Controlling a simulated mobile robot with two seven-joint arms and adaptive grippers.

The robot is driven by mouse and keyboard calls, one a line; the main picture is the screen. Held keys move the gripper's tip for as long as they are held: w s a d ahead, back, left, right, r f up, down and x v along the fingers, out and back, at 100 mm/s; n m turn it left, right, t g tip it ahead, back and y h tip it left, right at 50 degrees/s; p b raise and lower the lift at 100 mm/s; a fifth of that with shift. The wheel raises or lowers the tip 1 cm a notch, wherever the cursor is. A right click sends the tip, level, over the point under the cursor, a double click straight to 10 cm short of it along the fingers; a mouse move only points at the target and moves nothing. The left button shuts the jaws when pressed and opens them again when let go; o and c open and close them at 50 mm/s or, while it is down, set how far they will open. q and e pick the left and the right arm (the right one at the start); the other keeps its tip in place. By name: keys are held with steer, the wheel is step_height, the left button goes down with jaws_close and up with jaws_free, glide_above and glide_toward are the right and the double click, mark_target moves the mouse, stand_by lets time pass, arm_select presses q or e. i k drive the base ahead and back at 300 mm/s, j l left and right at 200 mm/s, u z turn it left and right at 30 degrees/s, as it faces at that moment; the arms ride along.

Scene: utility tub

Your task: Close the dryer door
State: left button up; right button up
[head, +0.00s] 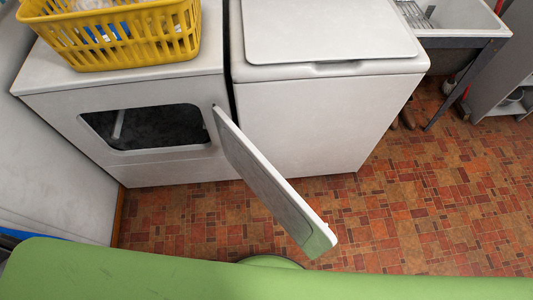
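The white dryer (65,90) stands at the left, with its dark rectangular front opening in view. Its door (265,180) is open, hinged at the right side of the opening. The door swings out toward me, its free edge low near the picture's middle. Neither of my grippers is in view.
A white top-lidded washer (310,115) stands right of the dryer. A yellow basket (135,40) with laundry sits on the dryer. A utility sink (465,18) is at the upper right. The tiled floor (430,195) is clear at right. A green surface (250,285) fills the bottom.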

mark_target(314, 235)
steer(key=i+l+u, duration=0.15)
steer(key=l+u, duration=0.3)
steer(key=i+l+u, duration=0.1)
steer(key=l+u, duration=0.85)
steer(key=k+l+u, duration=0.3)
steer(key=l, duration=0.15)
steer(key=k+l+u, duration=0.1)
steer(key=l+u, duration=0.25)
steer(key=k+l+u, duration=0.3)
steer(key=l, duration=0.2)
